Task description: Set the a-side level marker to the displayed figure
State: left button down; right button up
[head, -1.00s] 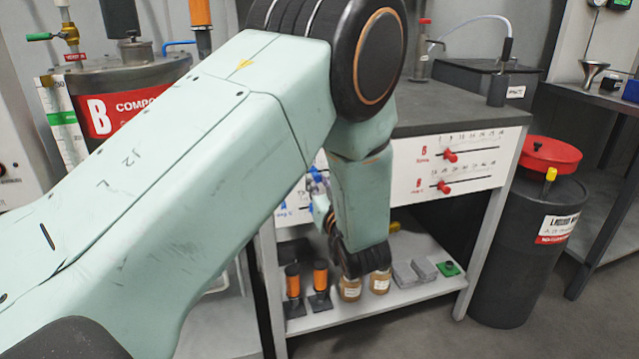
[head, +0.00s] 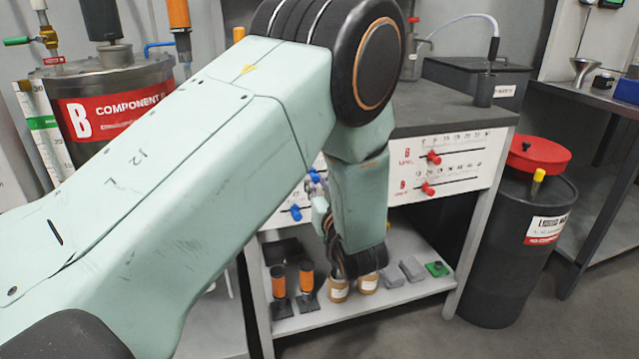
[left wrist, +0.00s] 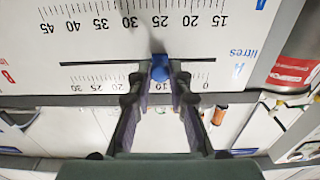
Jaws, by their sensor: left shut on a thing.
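My left gripper (left wrist: 159,72) is shut on a blue slider knob (left wrist: 158,66) of the white level panel (left wrist: 40,42). The wrist view shows the panel upside down, with "A" and "litres" lettering at the right. The knob sits on a dark slot between two scales, one 0 to 30, one about 15 to 45. The fingers hide digits near it. In the head view my left gripper (head: 318,185) is largely behind my arm, beside the panel. Another blue knob (head: 296,212) shows lower left of it. My right gripper is not in view. I cannot make out a displayed figure.
Red B-side knobs (head: 433,158) are at the panel's right. The shelf below (head: 390,305) holds orange-handled tools (head: 278,282), jars (head: 338,290) and grey blocks (head: 390,275).

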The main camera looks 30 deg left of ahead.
pick_arm(q)
jog(key=shift+a+r, duration=0.1)
jog(key=shift+r, duration=0.05)
jog(key=c, duration=1.4)
grip_release()
jog(key=shift+o, duration=1)
jog(key=shift+r, duration=0.4)
notch_tip(320, 180, up, 9)
jog(key=shift+s, duration=0.1)
